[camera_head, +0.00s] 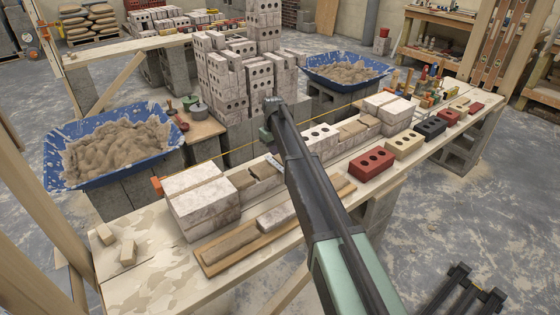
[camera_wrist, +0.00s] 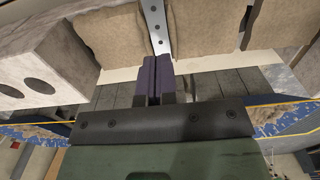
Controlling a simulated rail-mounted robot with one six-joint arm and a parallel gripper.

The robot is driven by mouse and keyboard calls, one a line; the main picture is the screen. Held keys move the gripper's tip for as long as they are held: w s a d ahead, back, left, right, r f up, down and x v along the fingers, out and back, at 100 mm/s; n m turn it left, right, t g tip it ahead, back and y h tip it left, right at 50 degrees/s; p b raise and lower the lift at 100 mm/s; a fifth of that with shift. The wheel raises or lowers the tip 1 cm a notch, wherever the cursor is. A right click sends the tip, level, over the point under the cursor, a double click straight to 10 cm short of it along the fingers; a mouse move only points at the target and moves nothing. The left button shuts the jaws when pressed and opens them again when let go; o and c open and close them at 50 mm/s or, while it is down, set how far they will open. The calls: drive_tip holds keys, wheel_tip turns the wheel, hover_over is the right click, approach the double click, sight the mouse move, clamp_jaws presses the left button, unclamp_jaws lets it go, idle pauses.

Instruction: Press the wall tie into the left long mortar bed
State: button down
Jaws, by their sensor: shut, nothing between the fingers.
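My gripper (camera_wrist: 153,64) shows in the wrist view with its purple fingers together and nothing between them. Just beyond the fingertips is a grey metal strip with holes, seemingly the wall tie (camera_wrist: 156,28). It lies between two brown mortar patches, one on the left (camera_wrist: 110,36) and one on the right (camera_wrist: 204,36); whether it is pressed in, I cannot tell. In the head view, mortar beds (camera_head: 242,179) lie on the block course left of my arm, and others (camera_head: 352,129) lie to its right. My arm hides the fingertips there.
A large pale block (camera_head: 198,195) stands at the left end, a perforated block (camera_head: 320,137) right of my arm. A yellow string line runs behind the course. A wooden tray (camera_head: 215,268) lies in front. Blue mortar tubs (camera_head: 58,140) and (camera_head: 312,68) and stacked blocks (camera_head: 222,85) stand behind.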

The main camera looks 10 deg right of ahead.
sight(275, 163)
wheel_tip(275, 163, up, 5)
drive_tip(key=p, duration=0.4)
drive_tip(key=shift+f, duration=0.15)
drive_tip(key=s+d+r+m+p, duration=0.1)
drive_tip(key=s+r+p, duration=0.2)
drive_tip(key=s, duration=1)
drive_tip(key=s+d+r+m+p, duration=0.1)
drive_tip(key=s+r+m+p, duration=0.1)
drive_tip(key=s, duration=1.1)
drive_tip(key=s+d+r+m+p, duration=0.2)
drive_tip(key=s+r+p, duration=0.2)
drive_tip(key=s, duration=0.9)
drive_tip(key=shift+s, duration=0.35)
drive_tip(key=shift+r, duration=0.1)
